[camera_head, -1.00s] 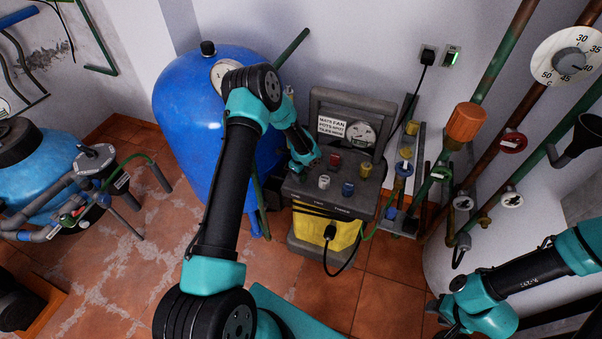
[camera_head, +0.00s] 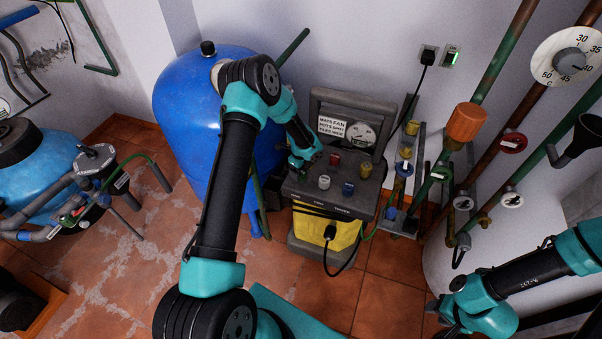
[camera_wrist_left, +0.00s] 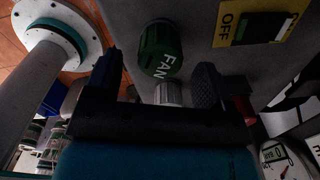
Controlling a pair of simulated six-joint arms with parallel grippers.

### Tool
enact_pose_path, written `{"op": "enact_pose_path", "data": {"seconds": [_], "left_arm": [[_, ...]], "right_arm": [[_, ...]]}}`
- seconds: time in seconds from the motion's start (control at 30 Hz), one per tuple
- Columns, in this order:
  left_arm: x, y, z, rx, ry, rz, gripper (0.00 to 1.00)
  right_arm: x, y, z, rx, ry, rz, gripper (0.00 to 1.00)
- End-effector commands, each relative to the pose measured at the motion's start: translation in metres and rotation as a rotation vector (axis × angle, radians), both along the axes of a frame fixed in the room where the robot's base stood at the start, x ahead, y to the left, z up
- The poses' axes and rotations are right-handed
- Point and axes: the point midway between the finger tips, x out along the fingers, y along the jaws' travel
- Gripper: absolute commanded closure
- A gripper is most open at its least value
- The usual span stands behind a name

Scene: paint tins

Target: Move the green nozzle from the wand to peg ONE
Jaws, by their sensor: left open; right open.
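The green nozzle (camera_wrist_left: 160,48), a dark green knurled cap with "FAN" on it, shows in the left wrist view. A silver ribbed cylinder (camera_wrist_left: 168,93) shows just below it; I cannot tell whether this is the wand or a peg. My left gripper (camera_wrist_left: 160,62) is open, one finger on each side of the nozzle, with gaps visible. In the head view my left gripper (camera_head: 300,158) is over the left edge of the grey machine top (camera_head: 310,193). Peg ONE cannot be made out. My right gripper (camera_head: 440,308) is open and empty at lower right.
Red (camera_head: 334,159), yellow (camera_head: 365,170), white (camera_head: 324,182) and blue (camera_head: 347,188) pieces stand on the machine top. A gauge panel (camera_head: 345,128) rises behind. The blue tank (camera_head: 180,115) stands left, and pipes (camera_head: 497,65) with valves stand right.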

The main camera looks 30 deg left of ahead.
Motion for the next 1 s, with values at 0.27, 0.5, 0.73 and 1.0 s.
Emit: {"op": "enact_pose_path", "data": {"seconds": [0.27, 0.5, 0.73, 1.0], "left_arm": [[0.001, 0.000, 0.055, 0.002, -0.003, -0.002, 0.24], [0.001, 0.000, 0.101, 0.002, -0.003, -0.001, 0.24], [0.000, 0.000, 0.136, 0.001, -0.001, 0.000, 0.24], [0.000, 0.000, 0.146, 0.000, 0.000, -0.001, 0.24]], "right_arm": [[0.000, 0.000, 0.000, 0.000, 0.000, 0.000, 0.57], [0.000, 0.000, 0.000, 0.000, 0.000, 0.000, 0.57], [0.000, 0.000, 0.000, 0.000, 0.000, 0.000, 0.57], [0.000, 0.000, 0.000, 0.000, 0.000, 0.000, 0.57]]}}
